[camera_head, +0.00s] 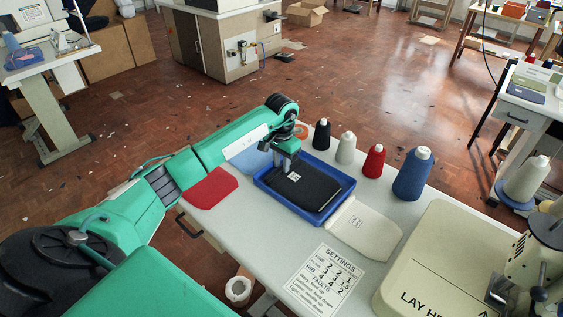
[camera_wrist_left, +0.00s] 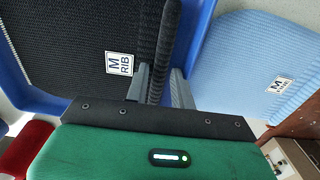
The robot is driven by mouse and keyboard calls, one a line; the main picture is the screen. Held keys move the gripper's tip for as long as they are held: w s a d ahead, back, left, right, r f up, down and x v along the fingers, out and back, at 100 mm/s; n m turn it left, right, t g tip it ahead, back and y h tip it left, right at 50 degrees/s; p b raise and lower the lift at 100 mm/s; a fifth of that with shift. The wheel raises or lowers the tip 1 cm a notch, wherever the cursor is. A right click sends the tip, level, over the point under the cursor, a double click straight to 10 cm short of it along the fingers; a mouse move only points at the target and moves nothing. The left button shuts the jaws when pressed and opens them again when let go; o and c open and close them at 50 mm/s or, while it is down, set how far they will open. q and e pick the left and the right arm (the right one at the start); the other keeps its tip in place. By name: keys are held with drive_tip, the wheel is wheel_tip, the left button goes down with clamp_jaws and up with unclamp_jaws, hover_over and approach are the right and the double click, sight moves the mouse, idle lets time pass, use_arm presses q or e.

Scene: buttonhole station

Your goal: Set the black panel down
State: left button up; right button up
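The black panel (camera_head: 308,193) is a ribbed knit piece with a white label. It is within the blue tray (camera_head: 323,219); whether it rests fully on the tray floor cannot be told. My left gripper (camera_head: 285,168) points down at the panel's far left end. In the left wrist view, the fingers (camera_wrist_left: 160,86) stand on either side of a raised ribbed edge of the black panel (camera_wrist_left: 70,40) and appear closed on it. The blue tray (camera_wrist_left: 202,25) shows there too. My right gripper is not in view.
A red panel (camera_head: 209,188) lies left of the tray, a cream panel (camera_head: 366,229) to its right. A light blue panel (camera_wrist_left: 255,60) lies beyond the tray. Several thread cones, including a blue one (camera_head: 412,175), line the far table edge. A settings sheet (camera_head: 326,279) lies in front.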

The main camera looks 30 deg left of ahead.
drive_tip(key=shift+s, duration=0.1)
